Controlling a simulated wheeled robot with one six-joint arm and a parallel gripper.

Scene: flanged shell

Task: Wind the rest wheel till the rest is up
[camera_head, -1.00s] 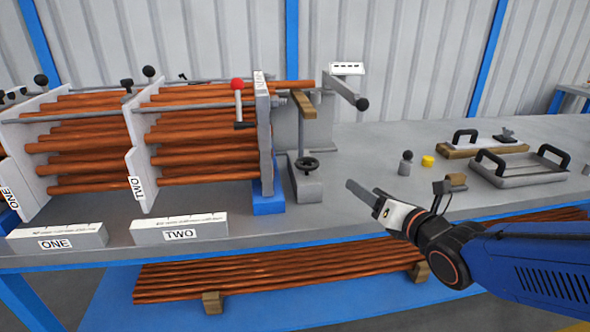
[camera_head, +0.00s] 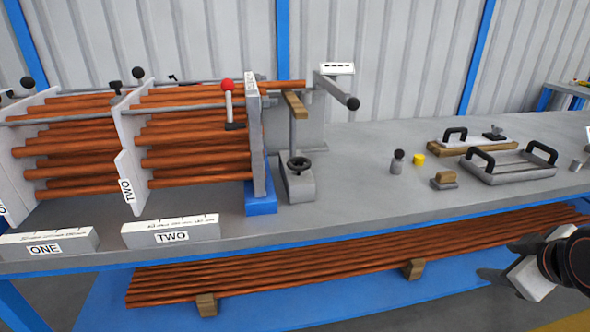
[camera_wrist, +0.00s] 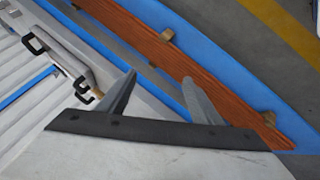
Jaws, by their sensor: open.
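The rest wheel (camera_head: 300,164) is a small black handwheel on a grey block (camera_head: 299,184) on the bench. A thin post rises from the block to the wooden rest (camera_head: 295,104), which sits just under the tube end sticking out past the end plate. My gripper (camera_head: 492,275) is at the lower right in the head view, beyond the bench's front edge and well away from the wheel. In the wrist view my gripper (camera_wrist: 162,97) shows two spread fingers with nothing between them. The wheel is not in the wrist view.
Racks of copper-coloured tubes (camera_head: 190,140) fill the left of the bench. A grey arm with a black knob (camera_head: 353,103) sticks out above the wheel's right. Bench between is clear.

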